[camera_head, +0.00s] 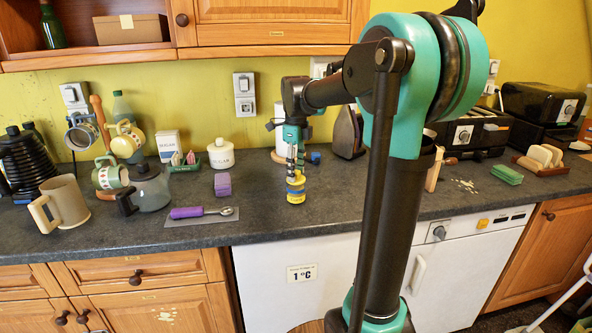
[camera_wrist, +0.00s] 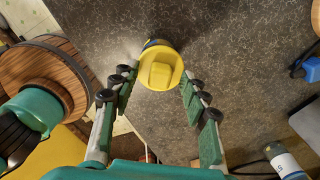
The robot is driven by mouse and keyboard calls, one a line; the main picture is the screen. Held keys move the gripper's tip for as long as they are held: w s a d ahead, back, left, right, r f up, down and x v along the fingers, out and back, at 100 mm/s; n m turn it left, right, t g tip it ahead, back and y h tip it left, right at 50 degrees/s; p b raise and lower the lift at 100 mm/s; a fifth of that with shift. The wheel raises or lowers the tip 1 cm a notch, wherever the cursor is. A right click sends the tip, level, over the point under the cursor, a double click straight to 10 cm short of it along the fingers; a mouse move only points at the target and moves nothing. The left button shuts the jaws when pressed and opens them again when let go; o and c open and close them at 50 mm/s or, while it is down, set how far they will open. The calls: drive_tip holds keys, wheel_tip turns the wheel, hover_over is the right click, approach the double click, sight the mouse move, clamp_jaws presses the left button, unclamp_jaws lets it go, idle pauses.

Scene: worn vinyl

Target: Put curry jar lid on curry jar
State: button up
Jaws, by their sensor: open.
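The curry jar (camera_head: 296,190) is a small yellow and blue jar standing upright on the dark counter near its front edge. Its yellow lid (camera_wrist: 160,68), with a squarish raised knob, lies on top of the jar in the wrist view and hides most of it. A little of the jar's blue side shows at the lid's far edge. I cannot tell if the lid is fully seated. My gripper (camera_wrist: 157,88) is open and points down, directly above the jar (camera_head: 294,170). Its fingertips lie on either side of the lid, apart from it.
A purple block (camera_head: 222,184) and a purple-handled scoop (camera_head: 200,212) lie left of the jar. A white lidded pot (camera_head: 221,154) and an iron (camera_head: 347,133) stand behind. A blue object (camera_head: 314,157) is close behind right. Counter immediately around the jar is clear.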

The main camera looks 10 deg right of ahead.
idle(0.4)
drive_tip(key=shift+r, duration=3.95)
